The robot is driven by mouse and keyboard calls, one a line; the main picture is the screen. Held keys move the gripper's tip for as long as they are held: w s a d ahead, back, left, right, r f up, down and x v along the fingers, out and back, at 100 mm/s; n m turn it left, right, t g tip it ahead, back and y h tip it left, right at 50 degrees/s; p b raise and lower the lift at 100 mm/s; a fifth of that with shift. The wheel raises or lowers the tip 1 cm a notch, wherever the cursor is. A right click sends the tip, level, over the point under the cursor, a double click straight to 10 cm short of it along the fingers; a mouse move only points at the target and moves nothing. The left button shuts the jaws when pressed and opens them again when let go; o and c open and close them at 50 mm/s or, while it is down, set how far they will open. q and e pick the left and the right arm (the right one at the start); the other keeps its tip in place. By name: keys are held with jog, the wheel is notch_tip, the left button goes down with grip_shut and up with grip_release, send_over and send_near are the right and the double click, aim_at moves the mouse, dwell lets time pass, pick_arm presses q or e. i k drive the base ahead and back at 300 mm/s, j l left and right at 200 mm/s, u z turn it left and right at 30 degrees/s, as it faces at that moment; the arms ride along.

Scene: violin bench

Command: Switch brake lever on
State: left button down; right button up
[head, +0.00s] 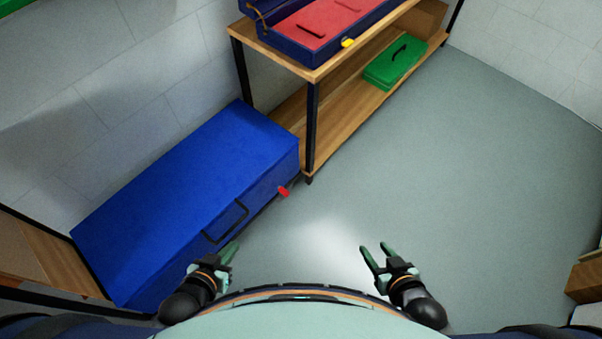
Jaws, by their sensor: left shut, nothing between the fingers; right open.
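A small red lever-like piece (283,191) sticks out from the front side of the large blue box (190,190), near its right end. It may be the brake lever; its on or off position cannot be told at this size. My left gripper (232,247) is shut and empty, low in the head view, below and left of the red piece and apart from it. My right gripper (373,246) is open and empty over the floor, below and right of the red piece.
The blue box has a dark handle (226,224) on its front. A wooden workbench (318,70) stands behind, bearing an open blue case with a red lining (320,22) and a yellow piece (347,43). A green case (394,64) lies on its lower shelf.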

aim_at(281, 190)
jog(key=i+z, duration=0.3)
jog(key=i, duration=0.2)
jog(key=i+j+z, duration=0.1)
jog(key=i+z, duration=0.2)
jog(key=i, duration=0.25)
